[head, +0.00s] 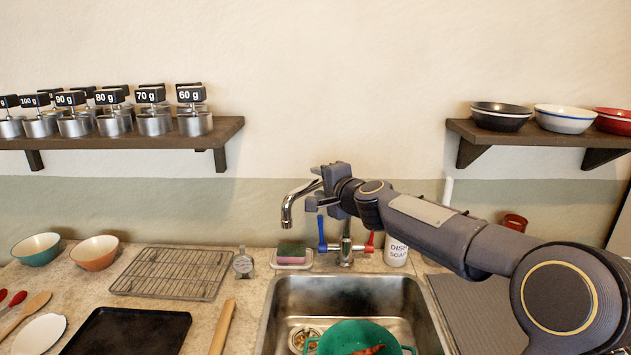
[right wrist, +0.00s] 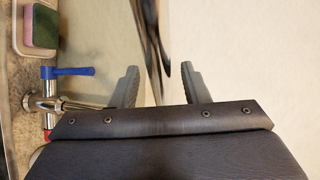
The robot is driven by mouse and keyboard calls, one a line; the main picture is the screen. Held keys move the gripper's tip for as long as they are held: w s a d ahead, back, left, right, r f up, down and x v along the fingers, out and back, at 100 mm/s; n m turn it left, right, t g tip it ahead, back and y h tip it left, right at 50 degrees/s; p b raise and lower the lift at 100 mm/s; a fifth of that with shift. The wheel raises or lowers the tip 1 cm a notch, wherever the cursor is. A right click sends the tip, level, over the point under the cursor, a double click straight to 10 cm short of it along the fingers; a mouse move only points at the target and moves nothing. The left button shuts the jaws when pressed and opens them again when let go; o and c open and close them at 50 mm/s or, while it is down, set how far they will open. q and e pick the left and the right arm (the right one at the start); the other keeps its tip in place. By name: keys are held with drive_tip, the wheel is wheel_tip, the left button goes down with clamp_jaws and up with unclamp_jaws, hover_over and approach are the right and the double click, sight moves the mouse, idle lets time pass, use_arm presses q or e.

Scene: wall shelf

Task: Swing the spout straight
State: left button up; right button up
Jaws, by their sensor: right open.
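The chrome spout (head: 288,208) of the faucet curves out to the left. Its downturned tip hangs above the sponge dish, left of the faucet base (head: 345,252). My right gripper (head: 313,186) is at the upper part of the spout, its fingers pointing left. In the right wrist view its open fingers (right wrist: 160,68) stand either side of the shiny spout (right wrist: 156,45); I cannot tell whether either touches it. The gripper hides where the spout joins the faucet. The blue handle (head: 322,234) and red handle (head: 370,242) flank the base. My left gripper is out of view.
A wire rack (head: 172,272) lies left. Wall shelves (head: 110,140) hang left and right (head: 545,134).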

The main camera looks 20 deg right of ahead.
drive_tip(key=shift+w+a+f, duration=0.1)
drive_tip(key=shift+w+f, duration=0.05)
drive_tip(key=shift+w, duration=0.55)
drive_tip(key=shift+w+f, duration=0.1)
drive_tip(key=shift+w, duration=0.6)
clamp_jaws()
